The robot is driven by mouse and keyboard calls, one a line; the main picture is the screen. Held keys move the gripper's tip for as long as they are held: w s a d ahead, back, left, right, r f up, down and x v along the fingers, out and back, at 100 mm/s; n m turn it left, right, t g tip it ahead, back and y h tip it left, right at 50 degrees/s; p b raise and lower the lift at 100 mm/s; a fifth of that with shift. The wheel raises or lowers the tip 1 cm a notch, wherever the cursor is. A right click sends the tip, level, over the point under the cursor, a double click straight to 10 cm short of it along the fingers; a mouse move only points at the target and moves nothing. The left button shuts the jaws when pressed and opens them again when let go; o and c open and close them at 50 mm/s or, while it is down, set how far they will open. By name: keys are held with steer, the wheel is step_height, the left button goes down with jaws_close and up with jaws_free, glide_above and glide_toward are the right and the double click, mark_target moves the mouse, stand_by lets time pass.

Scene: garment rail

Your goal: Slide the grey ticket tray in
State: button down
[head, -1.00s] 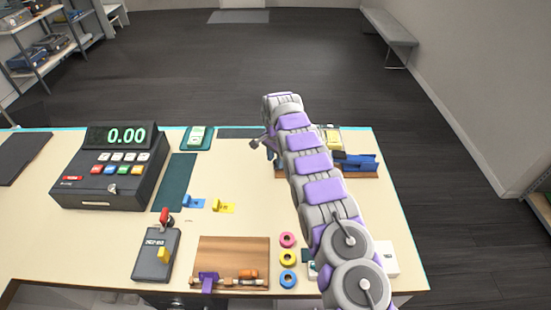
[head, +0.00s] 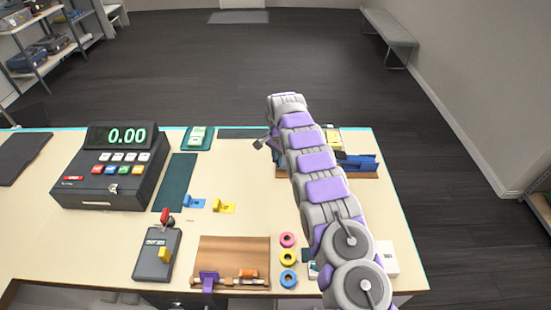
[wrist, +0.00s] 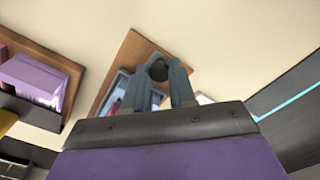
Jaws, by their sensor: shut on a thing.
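In the wrist view the fingers of my gripper (wrist: 165,88) are shut on a dark round knob (wrist: 157,70). The grey tray (wrist: 122,84) shows behind and beside the fingers, with something pinkish in it. It lies on a brown wooden board (wrist: 133,50). My fingers and wrist hide much of the tray, so how far in it sits cannot be told. In the head view my gripper is at the far part of the counter, mostly hidden by my arm, and the tray cannot be made out there.
A purple block (wrist: 38,78) in a dark holder stands left in the wrist view. In the head view a blue device (head: 358,162) is right of my arm, and a cash register (head: 112,165) is at the left. The counter (head: 245,180) left of my arm has free room.

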steer(key=d+p, duration=0.1)
steer(key=d, duration=0.5)
steer(key=shift+w+d+r, duration=0.1)
steer(key=shift+w+d, duration=0.05)
steer(key=shift+d, duration=0.1)
steer(key=shift+a, duration=0.1)
steer(key=c, duration=1.3)
jaws_free()
steer(key=o, duration=0.4)
steer(key=shift+d, duration=0.25)
steer(key=shift+c, duration=0.2)
steer(key=shift+a, duration=0.1)
